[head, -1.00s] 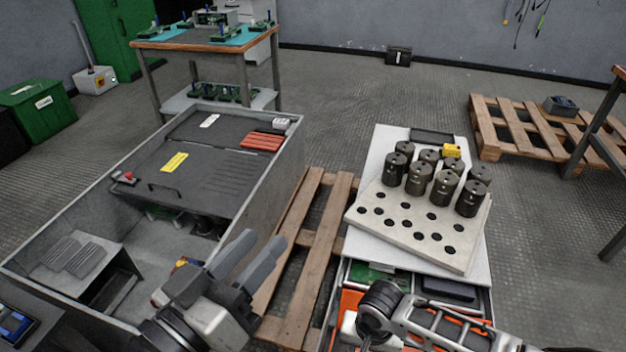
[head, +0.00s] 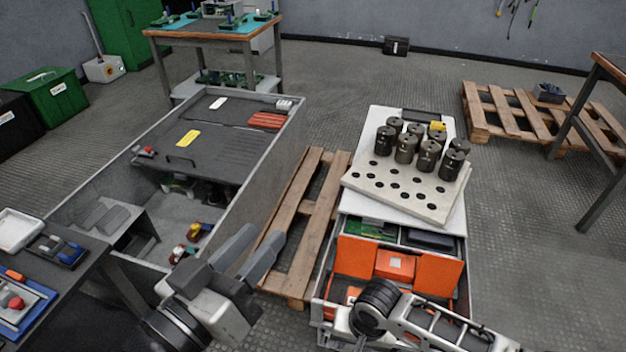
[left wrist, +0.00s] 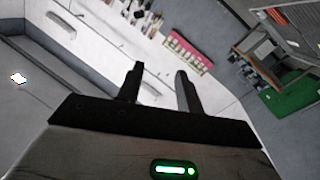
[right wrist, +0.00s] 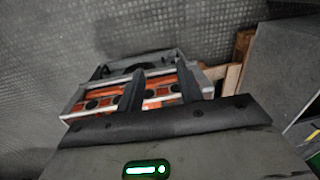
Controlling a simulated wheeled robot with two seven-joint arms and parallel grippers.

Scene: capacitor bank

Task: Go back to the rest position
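My left gripper (head: 248,256) is in the lower middle of the head view, beside the wooden pallet. Its two fingers are apart with nothing between them, and the left wrist view (left wrist: 158,85) shows the same gap. My right arm crosses the bottom of the head view, in front of the orange-lined cart, with its fingers not clearly visible there. In the right wrist view, my right gripper (right wrist: 160,85) has its fingers apart and empty, with the orange and black compartments (right wrist: 100,102) beyond them. Several dark capacitors (head: 406,148) stand on the pale perforated board (head: 417,203).
A grey open cabinet (head: 255,160) stands left of the wooden pallet (head: 305,220). A dark table (head: 75,285) with trays is at the lower left. A wheeled cart (head: 463,250) carries the board. Another pallet (head: 482,107) lies back right.

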